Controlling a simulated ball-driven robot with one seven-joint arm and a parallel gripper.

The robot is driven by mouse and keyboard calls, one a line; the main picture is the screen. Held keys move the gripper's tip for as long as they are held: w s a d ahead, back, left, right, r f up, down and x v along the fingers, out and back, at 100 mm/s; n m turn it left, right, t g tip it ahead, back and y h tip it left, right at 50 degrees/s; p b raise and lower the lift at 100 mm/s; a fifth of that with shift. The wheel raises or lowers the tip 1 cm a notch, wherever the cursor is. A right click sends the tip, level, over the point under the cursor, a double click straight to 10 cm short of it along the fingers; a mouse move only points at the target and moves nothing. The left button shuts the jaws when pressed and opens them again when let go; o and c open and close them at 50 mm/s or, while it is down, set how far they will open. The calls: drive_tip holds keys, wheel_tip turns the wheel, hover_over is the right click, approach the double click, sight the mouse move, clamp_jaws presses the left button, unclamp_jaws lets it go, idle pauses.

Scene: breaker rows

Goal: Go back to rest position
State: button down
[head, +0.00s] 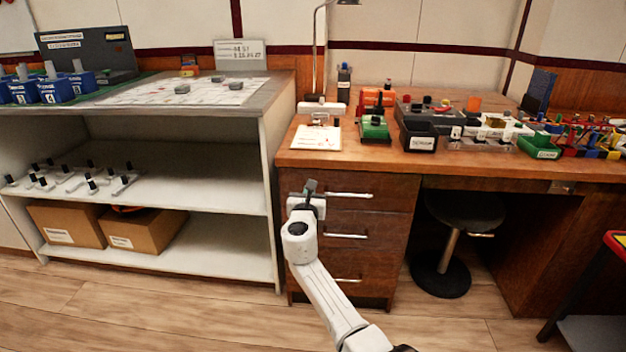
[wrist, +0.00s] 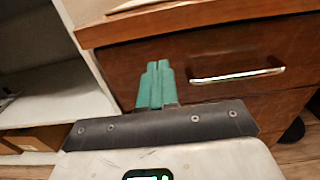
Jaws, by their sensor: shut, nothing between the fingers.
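My gripper (head: 311,186) is at the end of my white arm, in front of the upper left part of the wooden desk's drawer unit in the head view. In the wrist view, the two green fingers of my gripper (wrist: 157,66) are together, with nothing between them. They point toward the top drawer (wrist: 215,60), to the left of its metal handle (wrist: 237,75). I cannot tell whether the fingertips touch the drawer front.
The desk top (head: 350,151) holds a clipboard (head: 316,137), a black bin (head: 418,136) and a green bin (head: 541,146). A white shelf unit (head: 233,188) with cardboard boxes (head: 143,230) stands left. A stool (head: 462,211) is under the desk. The floor (head: 200,310) in front is clear.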

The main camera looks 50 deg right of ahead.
drive_tip(key=p+v, duration=0.2)
drive_tip(key=v, duration=0.6)
drive_tip(key=shift+s+a, duration=0.1)
